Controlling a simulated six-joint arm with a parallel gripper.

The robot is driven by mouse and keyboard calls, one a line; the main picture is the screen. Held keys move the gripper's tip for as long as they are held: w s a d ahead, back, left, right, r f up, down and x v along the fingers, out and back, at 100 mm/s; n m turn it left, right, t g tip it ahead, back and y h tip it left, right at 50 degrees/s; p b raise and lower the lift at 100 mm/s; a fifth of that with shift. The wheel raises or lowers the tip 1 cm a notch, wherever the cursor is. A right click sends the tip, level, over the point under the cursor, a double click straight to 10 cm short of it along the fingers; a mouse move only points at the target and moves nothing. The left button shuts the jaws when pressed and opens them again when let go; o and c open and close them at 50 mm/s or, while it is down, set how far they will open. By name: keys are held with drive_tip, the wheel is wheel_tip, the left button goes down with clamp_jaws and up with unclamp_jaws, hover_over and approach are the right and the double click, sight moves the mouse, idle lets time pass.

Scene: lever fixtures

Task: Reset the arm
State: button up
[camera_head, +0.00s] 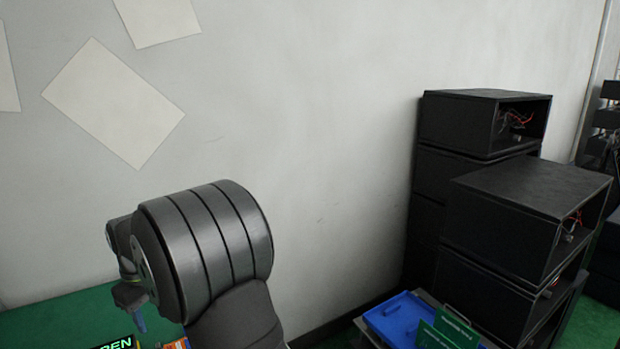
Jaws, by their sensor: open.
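My arm rises from the bottom of the view, with a large dark grey ribbed joint (205,245) in front of the wall. My gripper (138,308) shows only in part, small and dark with a bluish tip, at the left of that joint and over the green table. It is open, and I see nothing held in it. The rest of it is hidden behind the joint. No lever fixture can be made out.
A green table (50,318) is at the lower left, with a dark item with bright green lettering (115,343) and an orange item (178,343) at the bottom edge. A blue tray (395,320) with green cards stands lower right. Black open boxes (520,205) are stacked at right.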

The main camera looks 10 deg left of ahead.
drive_tip(key=w+d+f, duration=0.4)
drive_tip(key=w+d, duration=0.1)
drive_tip(key=w, duration=0.3)
